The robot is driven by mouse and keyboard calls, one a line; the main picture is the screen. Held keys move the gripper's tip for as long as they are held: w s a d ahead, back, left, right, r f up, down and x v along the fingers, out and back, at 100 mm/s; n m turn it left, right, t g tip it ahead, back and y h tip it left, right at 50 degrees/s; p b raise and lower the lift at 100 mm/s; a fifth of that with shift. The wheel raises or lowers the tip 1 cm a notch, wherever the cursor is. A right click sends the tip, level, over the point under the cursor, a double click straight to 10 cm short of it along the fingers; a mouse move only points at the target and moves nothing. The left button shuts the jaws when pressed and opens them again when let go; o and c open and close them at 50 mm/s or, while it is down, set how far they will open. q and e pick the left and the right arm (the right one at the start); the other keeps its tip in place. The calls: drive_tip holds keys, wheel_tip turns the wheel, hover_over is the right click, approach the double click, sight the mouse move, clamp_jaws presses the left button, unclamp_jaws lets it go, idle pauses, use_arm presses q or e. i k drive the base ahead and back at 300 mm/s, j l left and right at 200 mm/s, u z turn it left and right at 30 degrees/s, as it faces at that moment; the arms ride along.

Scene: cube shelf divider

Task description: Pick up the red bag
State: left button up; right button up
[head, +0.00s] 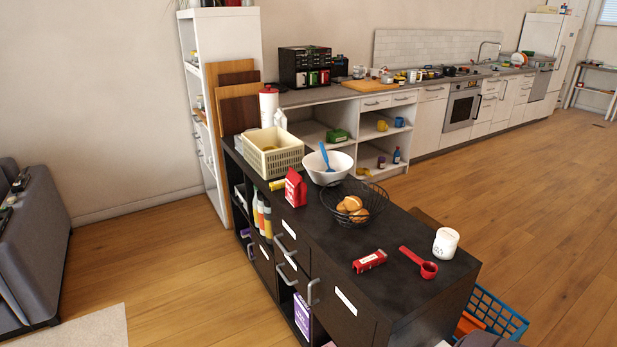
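The red bag (295,189) stands upright on the black counter (350,232), near its left edge. It looks like a small pouch with a folded, pointed top and a small pale label. It is in front of the cream basket (274,154) and to the left of the white bowl (329,166). Neither of my grippers can be made out in the head view, and nothing touches the bag.
Wooden floor (160,255) is open to the left.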

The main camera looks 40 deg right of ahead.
sight(296, 190)
drive_tip(key=i+z, duration=0.4)
drive_tip(key=i+j+z, duration=0.15)
drive_tip(key=i+z, duration=0.25)
drive_tip(key=i+j+z, duration=0.8)
drive_tip(key=i+l, duration=0.05)
drive_tip(key=l, duration=0.05)
